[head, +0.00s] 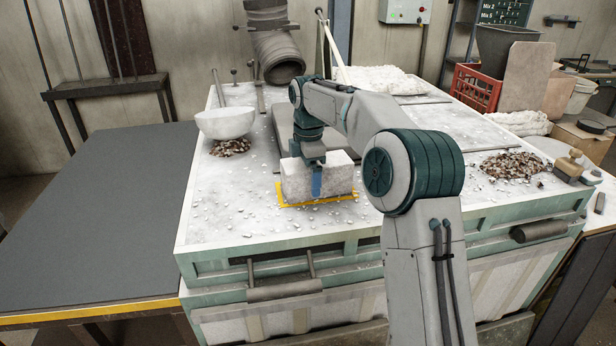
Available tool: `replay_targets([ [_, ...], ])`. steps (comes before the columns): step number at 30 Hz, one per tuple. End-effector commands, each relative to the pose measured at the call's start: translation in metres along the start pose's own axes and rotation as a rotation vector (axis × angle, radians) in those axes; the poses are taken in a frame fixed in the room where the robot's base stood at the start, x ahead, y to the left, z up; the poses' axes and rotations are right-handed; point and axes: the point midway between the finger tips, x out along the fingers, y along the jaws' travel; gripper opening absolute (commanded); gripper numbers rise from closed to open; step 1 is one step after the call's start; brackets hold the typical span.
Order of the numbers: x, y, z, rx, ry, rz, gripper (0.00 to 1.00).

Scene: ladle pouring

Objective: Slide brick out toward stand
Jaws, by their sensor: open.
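A whitish block-shaped brick (337,181) sits on the pale, debris-strewn furnace-like top (230,205), inside a yellow marked outline (290,206). My gripper (316,172) points down over the brick. One blue finger shows in front of the brick's near face; the other finger is hidden. The jaws are open, and I cannot tell whether the fingers touch the brick. No object is clearly identifiable as the stand; a dark-topped table (95,215) lies to the left of the pale top.
A white bowl (226,123) with a handle stands at the back left, by a pile of brown chips (231,147). Another chip pile (513,164) lies at the right. A red crate (475,88) is behind. The front left of the top holds only small crumbs.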

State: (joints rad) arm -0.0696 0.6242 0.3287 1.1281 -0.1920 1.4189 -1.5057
Motion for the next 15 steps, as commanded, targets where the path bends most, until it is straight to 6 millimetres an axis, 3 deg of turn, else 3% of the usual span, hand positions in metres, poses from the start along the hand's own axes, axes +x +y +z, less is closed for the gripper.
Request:
replay_targets([
  [13, 0.0098, -0.0001, 0.0003, 0.0, 0.0, 0.001, 0.94],
  [15, 0.0098, -0.0001, 0.0003, 0.0, 0.0, 0.001, 0.77],
])
